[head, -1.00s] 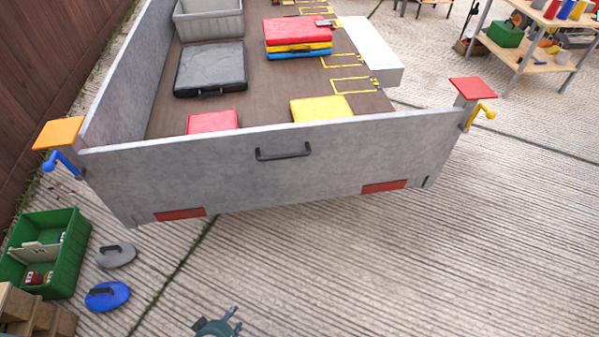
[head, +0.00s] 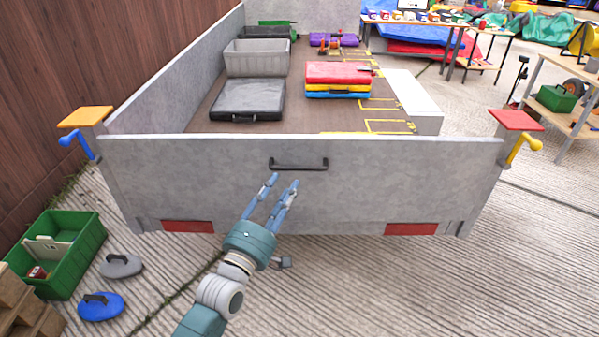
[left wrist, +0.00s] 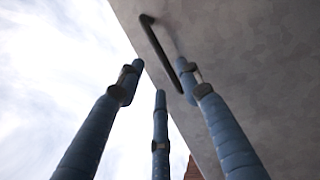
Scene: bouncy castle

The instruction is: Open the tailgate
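The grey tailgate (head: 370,185) stands upright across the trailer's near end, with a dark bar handle (head: 298,168) at its top middle. A blue lever (head: 76,143) is on the left corner post and a yellow lever (head: 524,146) on the right one. My left gripper (head: 284,182) is open and empty, its fingers pointing up just below the handle. In the left wrist view, the three spread fingers (left wrist: 156,75) reach up beside the tailgate (left wrist: 240,60). The right fingertip overlaps the lower end of the handle (left wrist: 160,45); I cannot tell whether they touch. My right gripper is not in view.
The trailer bed holds a grey crate (head: 257,58), a black case (head: 234,98) and stacked coloured pads (head: 338,78). At the lower left are a green crate (head: 62,252) and grey and blue lidded items. The paving right of my arm is clear.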

